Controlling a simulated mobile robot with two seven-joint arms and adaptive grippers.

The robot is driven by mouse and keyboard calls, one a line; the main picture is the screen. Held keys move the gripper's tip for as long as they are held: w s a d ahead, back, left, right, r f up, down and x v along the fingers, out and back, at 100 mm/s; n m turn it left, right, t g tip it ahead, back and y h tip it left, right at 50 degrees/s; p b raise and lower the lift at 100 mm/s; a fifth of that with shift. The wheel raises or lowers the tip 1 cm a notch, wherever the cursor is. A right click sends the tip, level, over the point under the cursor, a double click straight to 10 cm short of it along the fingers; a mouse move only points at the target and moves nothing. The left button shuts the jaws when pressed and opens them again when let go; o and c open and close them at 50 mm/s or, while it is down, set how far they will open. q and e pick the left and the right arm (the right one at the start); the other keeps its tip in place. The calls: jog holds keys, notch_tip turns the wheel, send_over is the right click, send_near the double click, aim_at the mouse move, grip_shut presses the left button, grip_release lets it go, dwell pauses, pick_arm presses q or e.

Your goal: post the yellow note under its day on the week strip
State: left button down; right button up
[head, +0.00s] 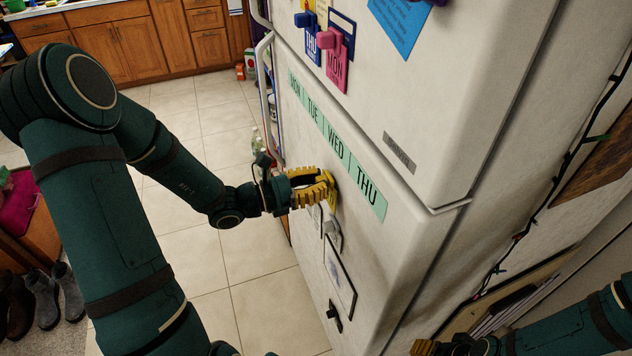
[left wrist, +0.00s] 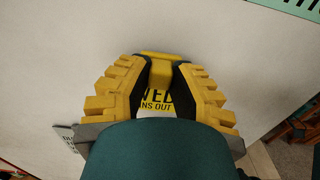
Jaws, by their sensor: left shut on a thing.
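The mint-green week strip (head: 337,148) runs diagonally across the white fridge door and reads MON, TUE, WED, THU. My left gripper (head: 328,188) is shut on the yellow note (head: 334,187) close to the door, below the WED part of the strip. In the left wrist view my fingers (left wrist: 160,72) close on a yellow block at the note's top. The note (left wrist: 157,98) shows "WED" and "NS OUT"; the rest is hidden by my gripper. I cannot tell whether the note touches the door. My right gripper (head: 438,348) is partly in view at the bottom edge, its fingers unclear.
A blue THU note (head: 312,47) and a pink MON note (head: 337,70) hang on the upper door. A framed sheet (head: 340,277) and a smaller item (head: 333,234) are on the lower door near my left gripper. Bare door lies right of them.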

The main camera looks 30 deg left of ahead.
pick_arm(q)
jog(key=c, duration=1.7)
grip_release()
jog(key=shift+w+d, duration=0.25)
jog(key=o, duration=0.9)
jog(key=shift+a, duration=0.1)
jog(key=p+v, duration=0.2)
jog(key=v, duration=0.5)
